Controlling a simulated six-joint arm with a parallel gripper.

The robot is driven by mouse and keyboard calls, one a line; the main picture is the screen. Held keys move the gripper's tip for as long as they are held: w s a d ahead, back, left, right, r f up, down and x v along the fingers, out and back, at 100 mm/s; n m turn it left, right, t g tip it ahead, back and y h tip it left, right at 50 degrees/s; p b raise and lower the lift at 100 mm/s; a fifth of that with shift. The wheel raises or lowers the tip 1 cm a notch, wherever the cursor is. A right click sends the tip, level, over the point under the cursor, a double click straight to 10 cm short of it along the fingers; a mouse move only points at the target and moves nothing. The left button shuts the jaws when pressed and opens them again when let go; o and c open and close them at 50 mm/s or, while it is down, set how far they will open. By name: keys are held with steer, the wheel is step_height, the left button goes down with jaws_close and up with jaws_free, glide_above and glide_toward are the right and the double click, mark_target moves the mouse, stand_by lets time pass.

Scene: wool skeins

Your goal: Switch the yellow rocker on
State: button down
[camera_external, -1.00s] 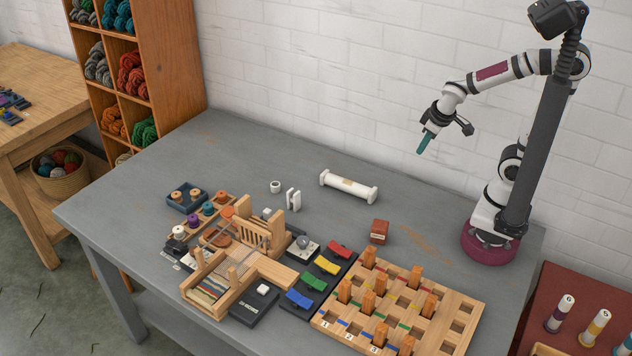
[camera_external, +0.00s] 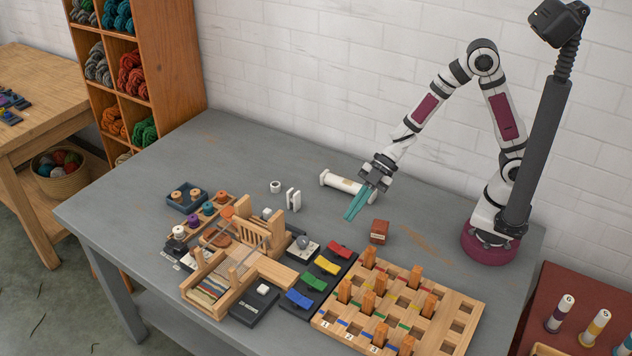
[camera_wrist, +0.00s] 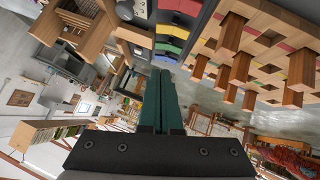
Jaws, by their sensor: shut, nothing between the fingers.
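The yellow rocker (camera_external: 327,265) sits on a dark panel between a red rocker (camera_external: 339,250) and a green rocker (camera_external: 313,281), with a blue rocker (camera_external: 299,299) at the near end. In the wrist view the yellow rocker (camera_wrist: 170,48) shows beyond my fingers. Which way it is tipped is too small to tell. My gripper (camera_external: 351,218) has teal fingers, shut and empty, pointing down in the air above the table, behind and to the right of the rockers. The fingers also show in the wrist view (camera_wrist: 160,75).
A pegboard (camera_external: 463,305) with several upright wooden pegs stands right of the rockers. A wooden loom (camera_external: 222,290) is left of the rockers. The table's back left (camera_external: 225,145) is clear.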

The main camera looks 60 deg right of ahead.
glide_above(318, 262)
steer(key=s+d, duration=0.3)
steer(key=f, duration=0.6)
steer(key=shift+w+d, duration=0.15)
steer(key=shift+w, duration=0.1)
steer(key=f, duration=0.2)
steer(key=w+f, duration=0.1)
steer(key=shift+w+a+f, duration=0.1)
steer(key=shift+a+f, duration=0.1)
steer(key=shift+a, duration=0.1)
steer(key=shift+w+f, duration=0.15)
steer(key=shift+f, duration=0.3)
